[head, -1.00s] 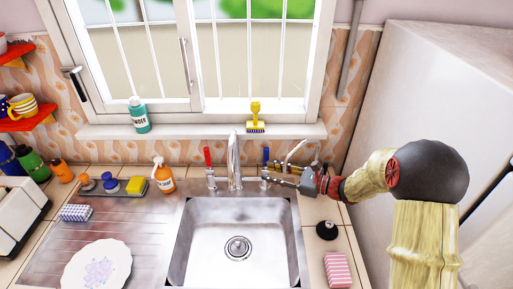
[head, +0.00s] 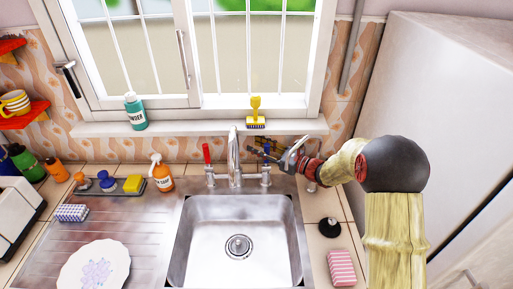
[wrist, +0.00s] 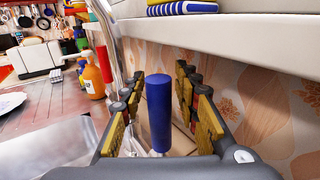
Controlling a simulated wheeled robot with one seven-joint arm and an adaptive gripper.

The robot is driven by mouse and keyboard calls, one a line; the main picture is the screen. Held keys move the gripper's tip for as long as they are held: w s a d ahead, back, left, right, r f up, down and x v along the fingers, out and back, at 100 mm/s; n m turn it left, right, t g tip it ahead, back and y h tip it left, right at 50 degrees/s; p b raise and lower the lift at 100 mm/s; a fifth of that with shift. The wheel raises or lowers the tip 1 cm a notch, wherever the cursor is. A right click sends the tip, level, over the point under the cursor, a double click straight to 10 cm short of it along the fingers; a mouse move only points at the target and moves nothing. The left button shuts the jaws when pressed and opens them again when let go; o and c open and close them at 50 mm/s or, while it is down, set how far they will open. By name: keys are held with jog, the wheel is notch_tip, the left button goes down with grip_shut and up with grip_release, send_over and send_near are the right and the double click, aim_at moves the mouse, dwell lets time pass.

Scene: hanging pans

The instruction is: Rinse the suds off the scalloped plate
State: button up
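The scalloped white plate (head: 82,277) lies on the drainboard at the lower left of the head view, with a pale lilac pattern at its middle; I cannot make out suds on it. The steel tap (head: 234,155) stands behind the sink (head: 205,255), with a red handle (head: 207,153) on its left and a blue handle (head: 266,153) on its right. No water shows. My gripper (head: 280,152) is at the blue handle. In the wrist view my gripper (wrist: 160,82) is open, with the blue handle (wrist: 160,118) upright between its fingers, apart from both.
The sink basin is empty. A pink sponge (head: 342,267) lies right of the sink.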

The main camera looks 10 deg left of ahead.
jog(key=shift+a, duration=0.3)
jog(key=shift+c, duration=0.4)
grip_shut()
dwell(0.4)
